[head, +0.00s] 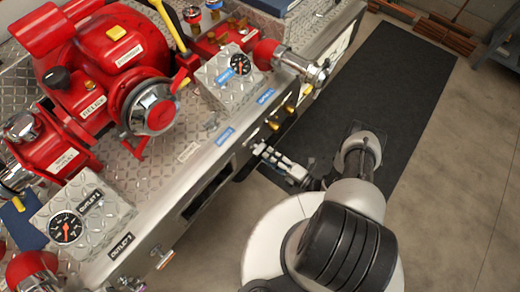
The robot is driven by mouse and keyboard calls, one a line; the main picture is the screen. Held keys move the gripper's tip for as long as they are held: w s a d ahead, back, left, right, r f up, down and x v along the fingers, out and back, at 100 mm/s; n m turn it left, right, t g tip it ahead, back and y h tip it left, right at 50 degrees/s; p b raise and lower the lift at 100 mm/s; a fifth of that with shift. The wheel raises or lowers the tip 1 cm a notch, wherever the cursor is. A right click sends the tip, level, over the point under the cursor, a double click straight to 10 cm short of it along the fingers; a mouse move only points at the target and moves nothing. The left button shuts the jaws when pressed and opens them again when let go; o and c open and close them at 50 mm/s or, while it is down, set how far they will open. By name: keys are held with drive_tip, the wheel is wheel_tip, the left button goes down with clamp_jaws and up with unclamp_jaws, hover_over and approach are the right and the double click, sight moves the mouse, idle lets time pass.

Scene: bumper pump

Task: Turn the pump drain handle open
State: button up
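A red pump (105,60) sits on a diamond-plate metal bumper at the left. The bumper's front panel (215,165) carries small brass knobs (274,123) below blue labels. I cannot tell for sure which fitting is the pump drain handle; the label text is too small to read. My gripper (262,152) reaches from the right up to the front panel, just below the brass knobs. Its fingertips are at or very close to the panel. Whether they touch a handle there is too small to tell, and the gap between the fingers is not clear.
Two pressure gauges (66,228) (240,65) sit on plated boxes on the bumper. A red-capped outlet (270,55) with a chrome end juts out above the knobs. A black mat (385,85) lies on the open floor at the right, with a bench at the upper right.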

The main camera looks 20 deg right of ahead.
sight(260, 149)
drive_tip(key=x, duration=0.5)
drive_tip(key=shift+w+a+b, duration=0.25)
drive_tip(key=shift+w+b, duration=0.05)
drive_tip(key=shift+w, duration=0.05)
clamp_jaws()
